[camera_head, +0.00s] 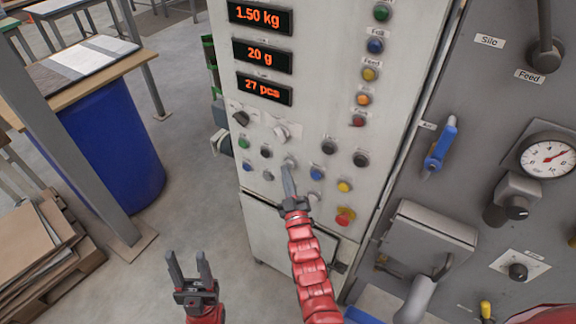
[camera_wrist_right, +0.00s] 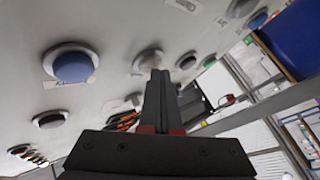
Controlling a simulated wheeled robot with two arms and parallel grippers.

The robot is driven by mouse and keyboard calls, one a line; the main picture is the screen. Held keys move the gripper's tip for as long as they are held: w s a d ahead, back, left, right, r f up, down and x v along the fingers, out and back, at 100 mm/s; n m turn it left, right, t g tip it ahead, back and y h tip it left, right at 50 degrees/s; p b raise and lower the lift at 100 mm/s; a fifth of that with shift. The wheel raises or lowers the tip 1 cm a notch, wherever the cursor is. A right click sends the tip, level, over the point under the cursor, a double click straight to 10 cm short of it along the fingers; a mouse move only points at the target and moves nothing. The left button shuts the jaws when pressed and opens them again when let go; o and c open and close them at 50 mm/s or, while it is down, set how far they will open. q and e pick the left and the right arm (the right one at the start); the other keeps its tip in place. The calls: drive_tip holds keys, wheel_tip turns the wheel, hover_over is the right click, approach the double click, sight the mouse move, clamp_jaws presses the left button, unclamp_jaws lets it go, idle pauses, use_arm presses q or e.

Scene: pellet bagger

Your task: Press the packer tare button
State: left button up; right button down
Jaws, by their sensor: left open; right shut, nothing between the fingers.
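The white-grey packer panel (camera_head: 310,95) carries several round buttons; their labels are too small or blurred to read, so I cannot tell which is tare. My right gripper (camera_head: 288,168) is shut and empty, its fingertips at a pale grey-white button (camera_head: 289,161). In the right wrist view the closed fingers (camera_wrist_right: 158,76) overlap the lower edge of that pale button (camera_wrist_right: 147,60); I cannot tell whether they touch it. A blue button (camera_head: 316,174) is to its right, also in the wrist view (camera_wrist_right: 73,66). My left gripper (camera_head: 188,262) is open and empty, low and left of the panel.
Displays (camera_head: 260,17) read 1.50 kg, 20 g and 27 pcs. A grey machine (camera_head: 480,120) with a gauge stands right.

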drive_tip(key=shift+s+a, duration=0.35)
drive_tip(key=shift+s, duration=0.2)
drive_tip(key=shift+f, duration=0.1)
drive_tip(key=s+a, duration=0.2)
drive_tip(key=s, duration=0.1)
drive_tip(key=s+a, duration=0.1)
drive_tip(key=s, duration=0.1)
drive_tip(key=shift+a, duration=0.15)
idle(0.8)
